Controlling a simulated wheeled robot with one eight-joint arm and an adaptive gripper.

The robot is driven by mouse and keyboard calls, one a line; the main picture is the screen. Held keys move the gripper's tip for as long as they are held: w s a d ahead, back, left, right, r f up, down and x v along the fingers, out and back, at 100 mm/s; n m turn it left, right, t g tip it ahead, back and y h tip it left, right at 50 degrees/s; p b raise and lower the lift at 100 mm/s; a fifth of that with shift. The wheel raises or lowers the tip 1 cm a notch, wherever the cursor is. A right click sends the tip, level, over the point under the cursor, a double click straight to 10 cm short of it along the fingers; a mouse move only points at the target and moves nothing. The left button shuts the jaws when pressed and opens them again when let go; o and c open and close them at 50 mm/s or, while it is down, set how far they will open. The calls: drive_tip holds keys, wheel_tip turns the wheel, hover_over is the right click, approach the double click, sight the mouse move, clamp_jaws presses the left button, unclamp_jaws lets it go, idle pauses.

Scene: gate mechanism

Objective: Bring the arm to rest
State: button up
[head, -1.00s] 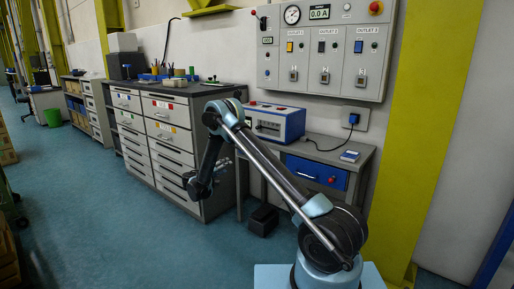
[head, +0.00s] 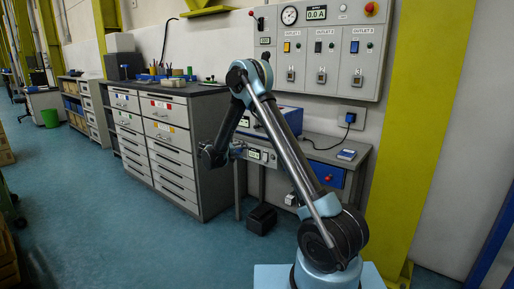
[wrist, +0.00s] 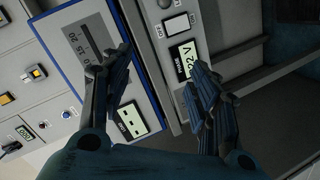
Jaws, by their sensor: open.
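My arm (head: 280,140) is light blue and dark grey, raised with its elbow high and its forearm bent down to the left. My gripper (wrist: 160,90) is open, with its two dark fingers spread apart in the wrist view and nothing between them. In the head view the wrist end hangs in front of the drawer cabinet and the bench, where the fingers are too small to make out clearly.
A blue-edged instrument (head: 285,119) sits on the grey bench (head: 325,145), partly hidden behind my arm. A wall panel (head: 322,48) with outlets hangs above. A drawer cabinet (head: 170,140) stands left. The blue floor (head: 95,215) at left is clear.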

drive_tip(key=s+d+r+g+y, duration=0.1)
drive_tip(key=s+d+r+g, duration=0.1)
drive_tip(key=s+d+r, duration=0.45)
drive_tip(key=s+d+r+g, duration=0.2)
drive_tip(key=s+d+r, duration=0.1)
drive_tip(key=d, duration=0.6)
drive_tip(key=s+d+r+m+g+y, duration=0.2)
drive_tip(key=s+d+r, duration=0.1)
drive_tip(key=s+d, duration=0.85)
drive_tip(key=s+f+g+y, duration=0.1)
drive_tip(key=s+f+y, duration=0.1)
drive_tip(key=s, duration=1)
drive_tip(key=s+f+y, duration=0.2)
drive_tip(key=s+f, duration=0.3)
drive_tip(key=s, duration=0.7)
drive_tip(key=s+f+m+g+y, duration=0.1)
drive_tip(key=s+f+y, duration=0.1)
drive_tip(key=s, duration=0.9)
drive_tip(key=shift+s+d+f+g+y, duration=0.3)
drive_tip(key=shift+s+d+f+y, duration=0.1)
drive_tip(key=shift+f, duration=0.4)
